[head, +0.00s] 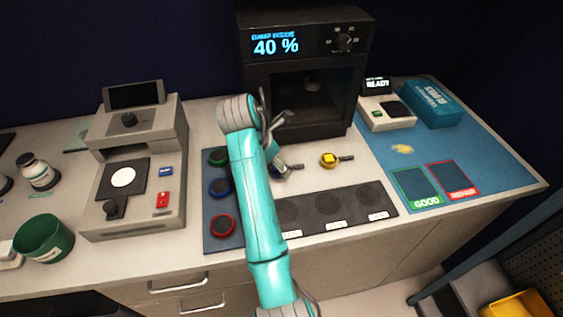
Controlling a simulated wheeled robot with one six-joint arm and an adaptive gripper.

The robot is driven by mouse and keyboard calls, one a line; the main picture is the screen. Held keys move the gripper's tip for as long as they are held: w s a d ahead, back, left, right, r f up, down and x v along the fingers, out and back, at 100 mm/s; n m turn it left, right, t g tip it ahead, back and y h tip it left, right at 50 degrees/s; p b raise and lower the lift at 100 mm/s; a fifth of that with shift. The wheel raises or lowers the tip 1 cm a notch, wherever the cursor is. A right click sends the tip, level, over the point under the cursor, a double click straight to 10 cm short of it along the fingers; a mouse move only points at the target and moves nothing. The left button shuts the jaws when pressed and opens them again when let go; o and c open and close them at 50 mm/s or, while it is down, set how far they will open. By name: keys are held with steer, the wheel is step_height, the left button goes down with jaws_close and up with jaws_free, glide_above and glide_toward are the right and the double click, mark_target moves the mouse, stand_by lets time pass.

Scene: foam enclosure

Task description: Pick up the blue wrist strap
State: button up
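I cannot make out a blue wrist strap for certain in the head view. My gripper (276,112) is in front of the dark chamber machine, above the counter. Its dark fingers look spread apart, with nothing seen between them. My teal arm crosses the middle of the counter and hides part of it. A small pale yellow item (402,149) lies on the blue mat (465,160); it is too small to identify.
The dark machine (258,75) shows 40 %. A yellow-topped tool (329,160) lies right of my arm. A blue box (430,103) and a small READY device (388,116) stand at right.

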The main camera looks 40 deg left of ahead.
steer(key=shift+w+d+f, duration=0.15)
steer(key=shift+w+f, duration=0.1)
steer(key=shift+f, duration=0.35)
steer(key=c, duration=1)
steer(key=shift+c, duration=0.2)
steer(key=shift+r, duration=0.15)
